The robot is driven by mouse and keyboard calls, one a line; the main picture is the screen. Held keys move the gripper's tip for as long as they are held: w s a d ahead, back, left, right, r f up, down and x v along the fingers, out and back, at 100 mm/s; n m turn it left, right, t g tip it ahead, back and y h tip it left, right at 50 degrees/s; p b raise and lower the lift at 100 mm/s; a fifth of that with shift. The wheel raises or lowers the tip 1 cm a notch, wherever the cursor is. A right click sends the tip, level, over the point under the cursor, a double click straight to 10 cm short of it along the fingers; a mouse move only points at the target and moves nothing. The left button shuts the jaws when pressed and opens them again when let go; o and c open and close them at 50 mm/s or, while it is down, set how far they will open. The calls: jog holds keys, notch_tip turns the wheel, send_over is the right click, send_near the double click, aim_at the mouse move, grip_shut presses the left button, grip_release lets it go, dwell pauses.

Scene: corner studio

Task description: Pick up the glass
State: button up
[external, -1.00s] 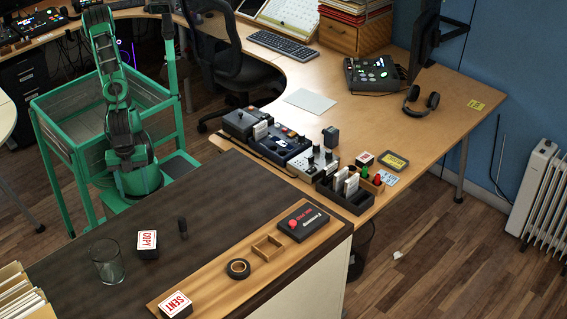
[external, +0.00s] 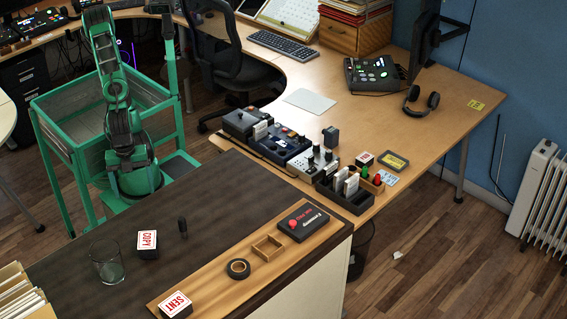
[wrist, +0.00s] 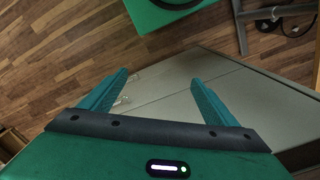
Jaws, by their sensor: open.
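The glass (external: 107,261) is a clear, empty tumbler. It stands upright on the dark counter (external: 211,217) at the lower left of the external view, beside the COPY stamp block (external: 147,245). In the wrist view my gripper (wrist: 157,92) is open, its two teal fingers wide apart with nothing held between them. Beyond the fingers are the pale side of a cabinet and the wood floor. The glass cannot be made out with certainty in the wrist view. In the external view my green arm stands behind the counter, away from the glass.
A SENT stamp block (external: 175,304), a tape roll (external: 238,268), a wooden tray (external: 268,248) and a black box (external: 303,222) lie along the front strip. Folders (external: 20,296) fill the left corner. The middle of the counter is clear.

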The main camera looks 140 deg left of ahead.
notch_tip(320, 180, up, 28)
jog(key=s, duration=0.1)
jog(key=w+d+f+n+t+h, duration=0.1)
jog(key=w+d+f+n+t, duration=0.15)
jog(key=w+d, duration=0.7)
jog(key=w+d+f+n+t+h, duration=0.1)
jog(key=w+d+f+n+t, duration=0.15)
jog(key=w+d, duration=0.75)
jog(key=w+d+r+n+t+y, duration=0.1)
jog(key=w+d+r+t+y, duration=0.1)
jog(key=w+d+r+t, duration=0.5)
jog(key=t, duration=0.3)
send_near(115, 267)
jog(key=shift+s+r, duration=0.15)
jog(key=shift+s, duration=0.2)
jog(key=shift+w+f, duration=0.1)
jog(key=shift+f, duration=0.25)
jog(key=shift+w+f, duration=0.1)
jog(key=shift+w, duration=0.2)
jog(key=x, duration=1)
jog(key=c, duration=1.3)
